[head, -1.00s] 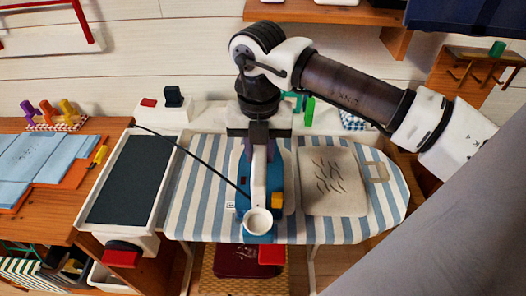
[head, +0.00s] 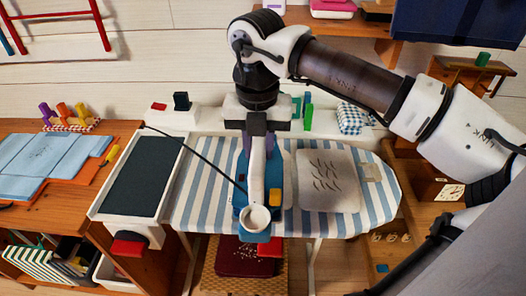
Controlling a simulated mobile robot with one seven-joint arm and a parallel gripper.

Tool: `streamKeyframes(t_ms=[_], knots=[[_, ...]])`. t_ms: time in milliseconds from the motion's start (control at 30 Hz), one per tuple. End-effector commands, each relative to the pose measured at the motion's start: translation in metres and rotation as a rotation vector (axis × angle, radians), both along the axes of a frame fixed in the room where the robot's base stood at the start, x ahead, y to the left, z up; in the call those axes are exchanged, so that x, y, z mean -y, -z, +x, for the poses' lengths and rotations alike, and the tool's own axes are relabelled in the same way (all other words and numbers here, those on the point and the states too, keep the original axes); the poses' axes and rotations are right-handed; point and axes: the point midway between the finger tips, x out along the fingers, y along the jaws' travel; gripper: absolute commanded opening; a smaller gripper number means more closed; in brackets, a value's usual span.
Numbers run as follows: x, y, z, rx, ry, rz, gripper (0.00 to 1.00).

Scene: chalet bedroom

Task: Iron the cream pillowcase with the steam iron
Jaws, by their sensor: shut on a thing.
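The steam iron (head: 257,218), blue and white with a yellow button, is on the striped ironing board (head: 215,195), left of the pillowcase. A dark cord runs from it up to the left. My gripper (head: 257,140) points down from above and is shut on the iron's handle; its fingertips are partly hidden. The cream pillowcase (head: 345,196) lies flat on the right part of the board, with dark crease marks in its middle. The iron's right edge is close beside the pillowcase's left edge; I cannot tell whether they touch.
A dark panel in a white frame (head: 142,180) adjoins the board's left end. A wooden table with folded blue cloth (head: 45,155) stands at the left. A checked bundle (head: 354,118) and a green item (head: 308,117) are behind the board. A red box (head: 243,258) lies below.

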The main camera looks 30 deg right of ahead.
Motion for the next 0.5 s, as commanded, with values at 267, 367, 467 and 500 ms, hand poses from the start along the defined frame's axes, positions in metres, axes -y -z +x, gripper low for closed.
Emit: streamKeyframes(t_ms=[267, 367, 467, 500], knots=[[-0.005, -0.03, 0.01, 0.003, -0.01, -0.002, 0.0], [-0.006, -0.035, 0.012, 0.004, -0.013, -0.001, 0.0], [-0.007, -0.037, 0.013, 0.003, -0.014, -0.001, 0.0], [-0.007, -0.037, 0.014, 0.003, -0.015, -0.001, 0.0]])
